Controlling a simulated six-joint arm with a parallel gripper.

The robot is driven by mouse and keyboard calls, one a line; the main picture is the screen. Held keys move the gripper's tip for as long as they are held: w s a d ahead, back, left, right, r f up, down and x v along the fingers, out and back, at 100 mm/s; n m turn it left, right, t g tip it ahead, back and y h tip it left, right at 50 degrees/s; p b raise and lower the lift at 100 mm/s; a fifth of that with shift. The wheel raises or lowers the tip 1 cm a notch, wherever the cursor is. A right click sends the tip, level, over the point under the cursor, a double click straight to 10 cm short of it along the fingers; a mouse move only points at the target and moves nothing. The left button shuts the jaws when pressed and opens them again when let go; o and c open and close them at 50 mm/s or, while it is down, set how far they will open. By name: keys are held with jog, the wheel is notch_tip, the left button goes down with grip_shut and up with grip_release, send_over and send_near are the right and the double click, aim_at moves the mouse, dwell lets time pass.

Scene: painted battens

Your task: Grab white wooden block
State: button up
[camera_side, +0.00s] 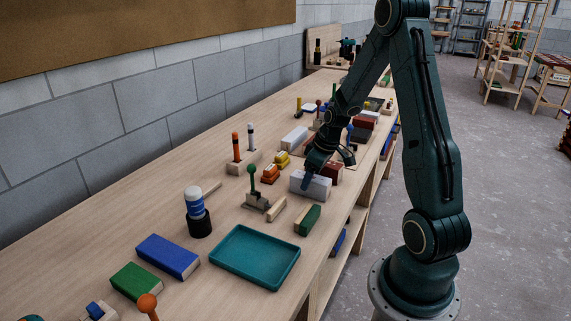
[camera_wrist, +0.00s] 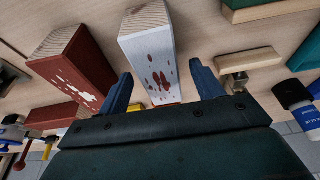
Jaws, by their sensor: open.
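The white wooden block (camera_wrist: 152,55) lies in the middle of the wrist view, with red paint splotches on its face and a bare wood end. In the side view the white block (camera_side: 312,186) sits on the bench under my gripper (camera_side: 311,178). In the wrist view the blue fingers of my gripper (camera_wrist: 160,86) are apart, one on each side of the block's near part. I see gaps between the fingers and the block.
A red-brown block (camera_wrist: 75,65) with white splotches lies close left of the white block in the wrist view. A green block (camera_side: 308,219), a teal tray (camera_side: 255,256), a blue block (camera_side: 168,256) and a lever clamp (camera_side: 254,190) stand nearby on the bench.

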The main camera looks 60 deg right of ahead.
jog(key=shift+c, duration=0.5)
jog(key=c, duration=1.1)
jog(key=shift+o, duration=0.2)
jog(key=shift+r, duration=0.15)
notch_tip(320, 180, up, 10)
